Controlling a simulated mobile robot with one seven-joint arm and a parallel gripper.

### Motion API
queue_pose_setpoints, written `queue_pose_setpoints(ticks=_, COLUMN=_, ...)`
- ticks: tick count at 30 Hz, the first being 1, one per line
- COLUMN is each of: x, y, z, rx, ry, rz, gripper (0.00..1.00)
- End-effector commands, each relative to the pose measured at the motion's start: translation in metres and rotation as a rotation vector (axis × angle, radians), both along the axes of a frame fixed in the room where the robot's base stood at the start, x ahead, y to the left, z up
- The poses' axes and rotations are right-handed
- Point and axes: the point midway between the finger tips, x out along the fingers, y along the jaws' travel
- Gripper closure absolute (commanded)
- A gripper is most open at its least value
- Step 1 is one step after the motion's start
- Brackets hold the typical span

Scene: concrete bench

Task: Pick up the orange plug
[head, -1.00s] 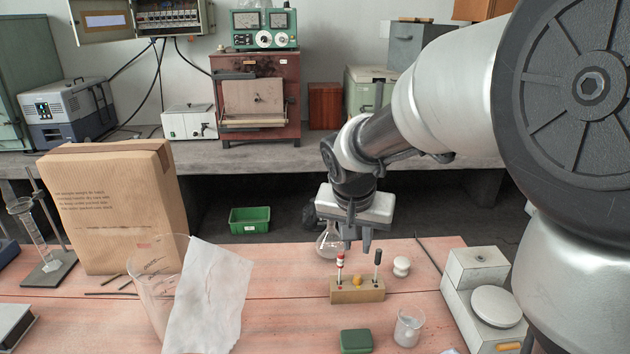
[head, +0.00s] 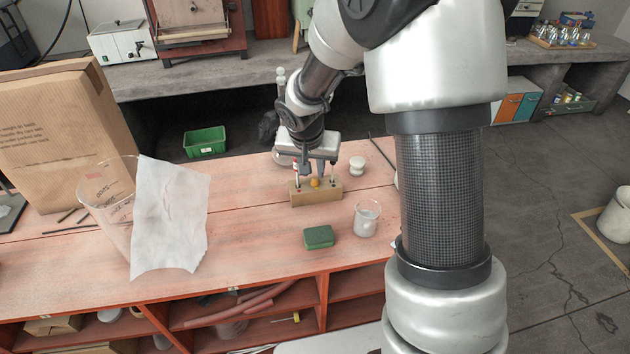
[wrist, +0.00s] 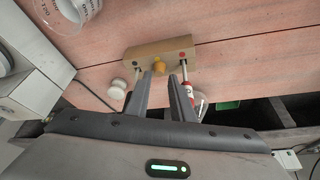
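The orange plug (head: 315,182) is small and rounded. It sits in the middle of a wooden block (head: 328,197) on the red bench. In the wrist view the orange plug (wrist: 158,66) shows just beyond and between my fingertips, and the block (wrist: 143,52) lies behind it. My gripper (head: 309,170) is over the block, fingers pointing down. In the wrist view my gripper (wrist: 159,78) is open with nothing between its fingers. Whether the fingertips reach down beside the plug I cannot tell.
A red-and-white rod (wrist: 188,93) and a dark-tipped rod (head: 332,172) stand in the block's ends, close to my fingers. A white knob-shaped piece (head: 357,164), a beaker (head: 367,218) and a green block (head: 318,237) are nearby. A large beaker with a paper sheet (head: 172,215) stands left.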

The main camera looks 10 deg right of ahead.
Motion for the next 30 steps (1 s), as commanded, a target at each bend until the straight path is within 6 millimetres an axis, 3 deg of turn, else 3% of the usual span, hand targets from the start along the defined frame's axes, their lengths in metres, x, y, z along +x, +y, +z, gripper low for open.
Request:
queue_pose_setpoints(ticks=4, x=0.008, y=-0.006, z=-0.023, rx=-0.001, ry=0.005, rz=-0.001, gripper=0.79)
queue_pose_setpoints(ticks=9, x=0.014, y=-0.007, z=-0.035, rx=0.001, ry=0.001, rz=-0.001, gripper=0.79)
queue_pose_setpoints(ticks=16, x=0.014, y=-0.007, z=-0.036, rx=0.000, ry=0.000, rz=-0.001, gripper=0.80)
queue_pose_setpoints(ticks=20, x=0.014, y=-0.007, z=-0.036, rx=0.000, ry=0.000, rz=-0.001, gripper=1.00)
queue_pose_setpoints(ticks=30, x=0.014, y=-0.007, z=-0.036, rx=0.000, ry=0.000, rz=-0.001, gripper=1.00)
